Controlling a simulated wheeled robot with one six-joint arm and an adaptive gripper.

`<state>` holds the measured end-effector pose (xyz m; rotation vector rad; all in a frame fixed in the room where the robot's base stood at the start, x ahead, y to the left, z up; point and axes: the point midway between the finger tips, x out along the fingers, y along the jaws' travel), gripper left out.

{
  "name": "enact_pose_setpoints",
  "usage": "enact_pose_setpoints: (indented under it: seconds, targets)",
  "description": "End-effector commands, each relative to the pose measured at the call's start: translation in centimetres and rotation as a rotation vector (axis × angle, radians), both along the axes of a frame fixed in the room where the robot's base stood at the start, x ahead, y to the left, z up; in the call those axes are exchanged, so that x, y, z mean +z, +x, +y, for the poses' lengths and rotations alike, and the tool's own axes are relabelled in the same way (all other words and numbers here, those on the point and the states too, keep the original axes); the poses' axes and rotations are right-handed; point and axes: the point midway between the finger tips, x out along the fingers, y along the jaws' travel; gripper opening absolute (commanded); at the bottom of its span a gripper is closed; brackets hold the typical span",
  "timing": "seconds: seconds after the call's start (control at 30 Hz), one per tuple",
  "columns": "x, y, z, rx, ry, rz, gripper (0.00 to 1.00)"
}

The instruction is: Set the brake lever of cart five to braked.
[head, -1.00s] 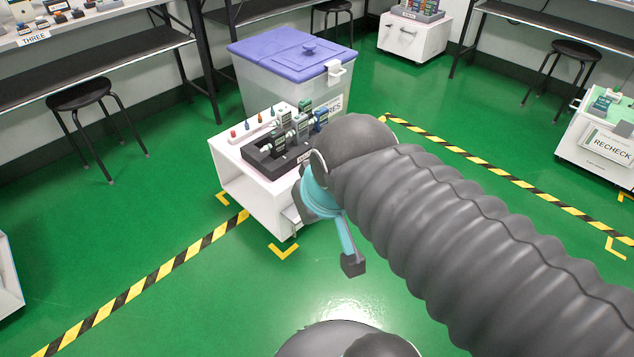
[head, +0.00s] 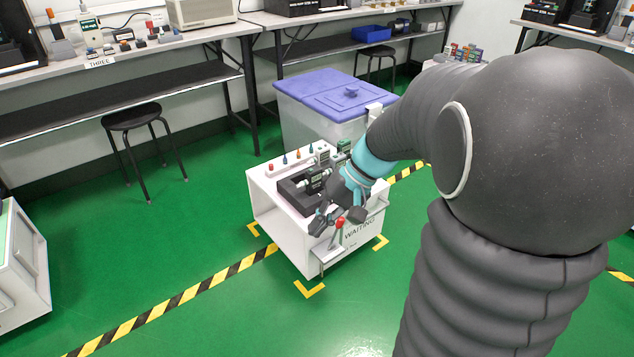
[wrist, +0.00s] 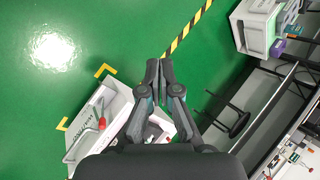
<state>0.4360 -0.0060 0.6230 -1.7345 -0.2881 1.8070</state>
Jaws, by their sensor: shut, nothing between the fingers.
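A white cart (head: 285,228) labelled WAITING stands in the middle of the head view, inside yellow corner marks. I cannot read a cart number on it. Its lever with a red knob (head: 340,222) sticks up at the front, above a pale bracket. The red knob also shows in the wrist view (wrist: 102,123), left of my fingers. My gripper (head: 322,222) is shut and empty, above the cart's front edge, and looks close to the lever in the head view. In the wrist view its fingertips (wrist: 159,68) are together over the floor, apart from the knob.
A dark fixture with small devices (head: 300,190) sits on the cart top. A clear bin with a purple lid (head: 335,95) stands right behind. A black stool (head: 131,118) and benches line the back. Another cart (head: 22,262) is at far left. Green floor in front is free.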

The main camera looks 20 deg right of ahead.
Motion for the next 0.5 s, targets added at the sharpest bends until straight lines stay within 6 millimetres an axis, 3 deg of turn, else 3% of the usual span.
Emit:
enact_pose_setpoints:
  seconds: [0.27, 0.5]
  targets:
    - [-5.0, 6.3, -3.8, -0.126, 0.302, 0.055, 0.0]
    - [-10.2, 10.9, -8.8, -0.268, 0.552, 0.028, 0.0]
